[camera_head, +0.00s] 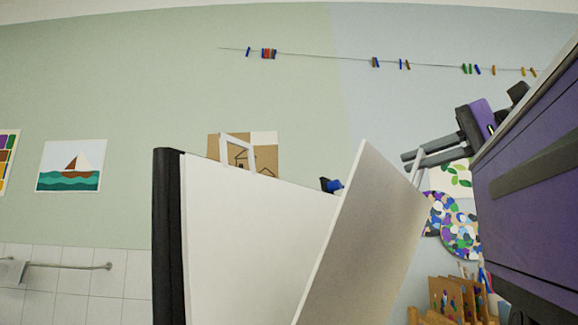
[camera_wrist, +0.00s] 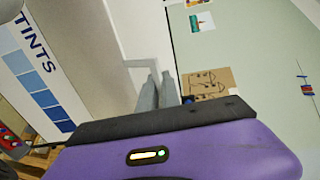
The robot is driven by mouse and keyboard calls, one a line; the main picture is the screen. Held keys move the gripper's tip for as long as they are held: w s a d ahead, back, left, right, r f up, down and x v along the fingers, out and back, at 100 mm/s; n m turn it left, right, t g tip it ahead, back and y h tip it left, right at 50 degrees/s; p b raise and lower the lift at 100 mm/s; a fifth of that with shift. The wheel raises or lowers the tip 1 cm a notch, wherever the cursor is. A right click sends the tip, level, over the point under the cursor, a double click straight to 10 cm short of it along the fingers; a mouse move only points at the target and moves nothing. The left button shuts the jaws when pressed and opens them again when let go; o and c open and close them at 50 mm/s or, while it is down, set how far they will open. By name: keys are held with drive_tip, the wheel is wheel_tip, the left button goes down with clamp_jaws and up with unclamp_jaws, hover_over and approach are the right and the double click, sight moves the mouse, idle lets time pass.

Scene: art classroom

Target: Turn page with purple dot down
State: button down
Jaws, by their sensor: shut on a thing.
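A stand of large pages with a black edge (camera_head: 168,235) fills the middle of the head view. A white leaf (camera_head: 370,235) stands tilted out toward me, apart from the white surface (camera_head: 255,245) behind it. No purple dot shows on the visible faces. My gripper (camera_head: 408,161) is at the leaf's upper right edge, shut on a thin white handle (camera_head: 418,162). In the wrist view my gripper's grey fingers (camera_wrist: 157,88) are close together at a white handle (camera_wrist: 143,64). A page headed TINTS (camera_wrist: 38,75) with blue squares shows at the left.
A second white handle (camera_head: 236,150) stands at the top of the far side. A blue knob (camera_head: 331,185) shows behind the pages. Pictures hang on the wall, including a boat painting (camera_head: 70,166). Brown holders (camera_head: 458,298) with brushes stand at lower right.

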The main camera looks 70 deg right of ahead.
drive_tip(key=shift+s, duration=0.2)
drive_tip(key=s+a+f+b, duration=0.1)
drive_tip(key=s+f+b, duration=0.3)
drive_tip(key=s, duration=0.4)
drive_tip(key=shift+s+a+f, duration=0.25)
drive_tip(key=shift+f, duration=0.1)
idle(0.6)
drive_tip(key=shift+f, duration=0.1)
